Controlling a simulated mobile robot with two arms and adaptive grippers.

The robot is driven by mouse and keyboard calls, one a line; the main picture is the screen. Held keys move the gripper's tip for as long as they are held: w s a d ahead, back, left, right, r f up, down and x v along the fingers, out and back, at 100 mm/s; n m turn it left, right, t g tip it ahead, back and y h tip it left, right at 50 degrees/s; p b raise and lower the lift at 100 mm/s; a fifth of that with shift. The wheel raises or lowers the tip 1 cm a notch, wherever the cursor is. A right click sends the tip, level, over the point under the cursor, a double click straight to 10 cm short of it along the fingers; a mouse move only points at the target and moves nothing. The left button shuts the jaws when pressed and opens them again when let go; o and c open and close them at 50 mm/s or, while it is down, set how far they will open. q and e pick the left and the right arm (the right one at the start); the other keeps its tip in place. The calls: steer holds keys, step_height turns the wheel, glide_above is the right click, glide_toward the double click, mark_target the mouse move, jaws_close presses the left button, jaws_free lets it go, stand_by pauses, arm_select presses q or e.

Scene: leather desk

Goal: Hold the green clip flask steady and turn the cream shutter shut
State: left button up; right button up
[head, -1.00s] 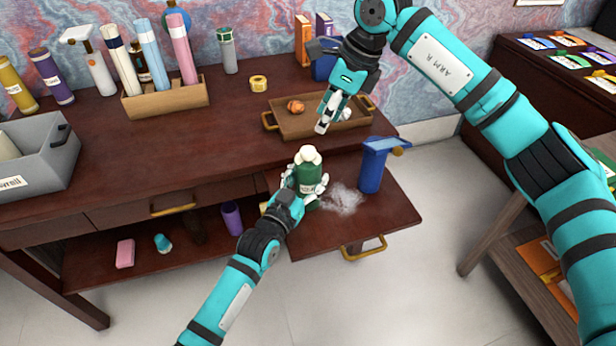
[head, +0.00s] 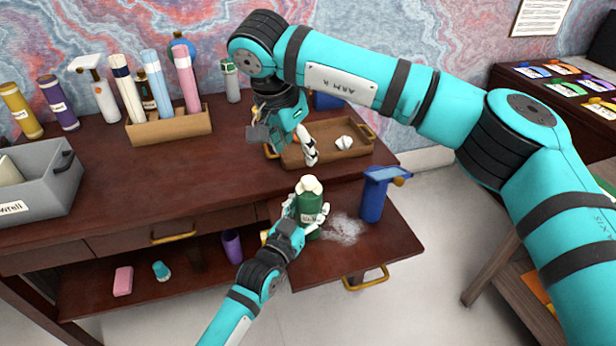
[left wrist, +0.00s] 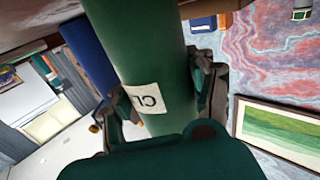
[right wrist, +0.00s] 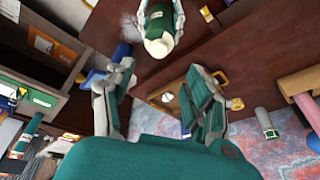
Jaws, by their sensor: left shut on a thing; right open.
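The green clip flask (head: 309,211) stands upright on a low pulled-out board of the desk. The cream shutter (head: 309,185) sits on its top, lobed in shape. My left gripper (head: 304,212) is shut on the flask's body from the front left. In the left wrist view, the flask (left wrist: 142,60) with its label fills the middle between the fingers. My right gripper (head: 310,158) is open and empty, above and behind the flask near the tray. In the right wrist view, the flask (right wrist: 160,22) and its cream shutter (right wrist: 160,44) lie beyond the open fingers (right wrist: 155,85).
A blue object (head: 374,195) stands just right of the flask, beside a pale powder patch (head: 343,228). A wooden tray (head: 365,152) with a small white thing lies behind. A grey bin (head: 45,180) and a rack of tubes (head: 170,126) stand left.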

mark_target(310, 180)
steer(key=shift+n+t+h, duration=0.3)
steer(key=shift+n, duration=0.4)
steer(key=x, duration=1.1)
steer(key=shift+f, duration=0.35)
jaws_close()
